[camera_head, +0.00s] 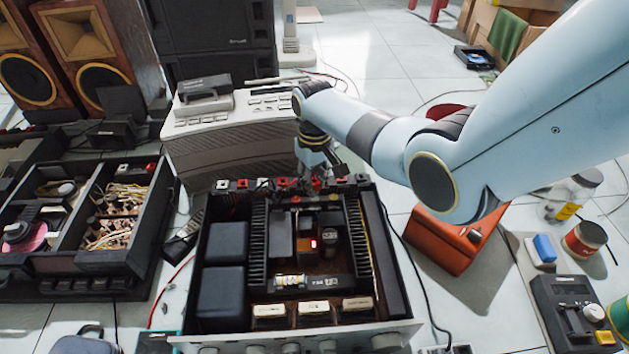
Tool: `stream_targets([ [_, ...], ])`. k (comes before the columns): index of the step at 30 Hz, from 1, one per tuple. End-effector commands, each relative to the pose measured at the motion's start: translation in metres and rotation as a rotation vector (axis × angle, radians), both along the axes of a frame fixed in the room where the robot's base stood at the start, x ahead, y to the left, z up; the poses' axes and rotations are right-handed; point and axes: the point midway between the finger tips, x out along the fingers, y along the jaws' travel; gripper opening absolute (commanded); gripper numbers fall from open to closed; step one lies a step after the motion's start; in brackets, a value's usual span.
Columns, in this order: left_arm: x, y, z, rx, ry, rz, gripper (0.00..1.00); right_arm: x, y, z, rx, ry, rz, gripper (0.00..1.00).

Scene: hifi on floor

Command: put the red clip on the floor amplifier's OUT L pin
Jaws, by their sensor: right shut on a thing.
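The floor amplifier (384,250) stands open in the middle, its insides showing and its knobbed front toward me. A row of small red, white and dark terminals runs along its far edge. The pin labels are too small to read. I cannot tell whether the clip touches a pin. My left gripper is not in view.
A grey device (220,155) stands close behind the amplifier. An orange-red box (450,244) and a dark meter (568,312) are at the right. Cables lie on the tiled floor.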

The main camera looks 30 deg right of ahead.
Motion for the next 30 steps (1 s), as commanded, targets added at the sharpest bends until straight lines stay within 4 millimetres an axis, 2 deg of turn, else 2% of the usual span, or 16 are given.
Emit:
stream_targets([
  [30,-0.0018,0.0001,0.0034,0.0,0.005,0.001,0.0,-0.0008,0.0001,-0.0001,0.0,0.0,0.0,0.0],
])
